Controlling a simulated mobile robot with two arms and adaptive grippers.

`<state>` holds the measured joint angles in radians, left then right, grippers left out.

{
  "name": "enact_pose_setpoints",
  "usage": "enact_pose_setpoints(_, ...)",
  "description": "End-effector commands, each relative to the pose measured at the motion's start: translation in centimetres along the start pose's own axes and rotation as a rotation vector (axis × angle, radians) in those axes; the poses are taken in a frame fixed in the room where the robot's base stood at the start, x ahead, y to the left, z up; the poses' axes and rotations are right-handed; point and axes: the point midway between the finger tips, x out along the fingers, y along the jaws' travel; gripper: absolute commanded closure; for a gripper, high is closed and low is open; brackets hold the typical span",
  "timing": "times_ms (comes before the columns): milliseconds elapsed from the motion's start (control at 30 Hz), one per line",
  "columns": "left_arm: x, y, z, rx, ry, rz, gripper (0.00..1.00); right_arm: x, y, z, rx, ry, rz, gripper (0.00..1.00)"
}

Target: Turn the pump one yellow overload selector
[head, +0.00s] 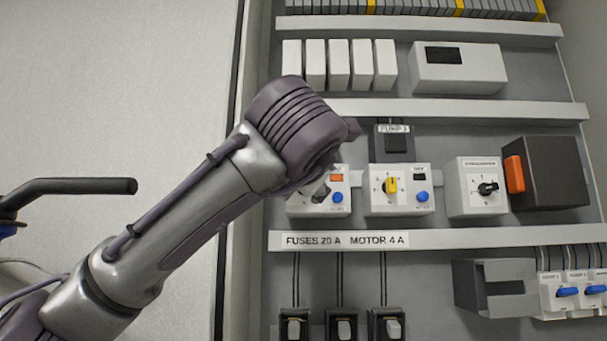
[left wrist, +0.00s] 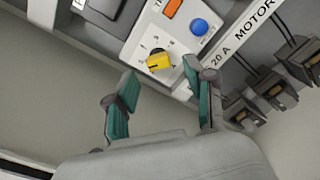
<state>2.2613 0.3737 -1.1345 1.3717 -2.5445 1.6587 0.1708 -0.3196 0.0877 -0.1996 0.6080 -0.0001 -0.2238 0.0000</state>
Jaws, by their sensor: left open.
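The pump one overload unit is a white box (head: 337,176) with an orange flag and a blue button, partly hidden by my left arm in the head view. Its yellow selector (left wrist: 159,60) shows in the left wrist view on a marked dial; in the head view it is hidden. My left gripper (head: 320,191) is in front of this unit. In the left wrist view its two green-padded fingers (left wrist: 168,78) are spread, with the yellow selector just past the tips, between them. I cannot tell whether they touch it. My right gripper is not in view.
A similar unit (head: 401,204) with a yellow selector (head: 391,185) stands to the right, under a "PUMP 2" label (head: 394,129). Further right are a white box with a black knob (head: 487,189) and a dark box (head: 558,172). A labelled rail (head: 440,237) runs below.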

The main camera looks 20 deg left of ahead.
Motion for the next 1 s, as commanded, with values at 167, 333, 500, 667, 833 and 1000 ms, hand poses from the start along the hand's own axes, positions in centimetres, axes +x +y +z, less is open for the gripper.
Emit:
enact_pose_setpoints(167,2.8,0.2,0.2,0.0,0.001,-0.001,0.46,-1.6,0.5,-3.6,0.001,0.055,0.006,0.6)
enact_pose_setpoints(333,3.9,0.0,0.1,0.0,-0.001,-0.001,0.46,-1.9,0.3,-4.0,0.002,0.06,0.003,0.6)
enact_pose_setpoints(500,4.1,0.0,0.0,0.0,-0.002,-0.001,0.46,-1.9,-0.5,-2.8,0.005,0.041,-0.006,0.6)
enact_pose_setpoints(667,4.1,0.0,0.0,0.0,-0.002,-0.001,0.51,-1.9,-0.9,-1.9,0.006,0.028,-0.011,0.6)
enact_pose_setpoints(833,4.0,0.0,0.0,0.0,-0.002,-0.001,0.79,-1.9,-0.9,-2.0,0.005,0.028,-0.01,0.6)
enact_pose_setpoints(1000,4.0,0.0,0.0,0.0,-0.002,-0.001,1.0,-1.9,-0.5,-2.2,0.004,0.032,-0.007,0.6)
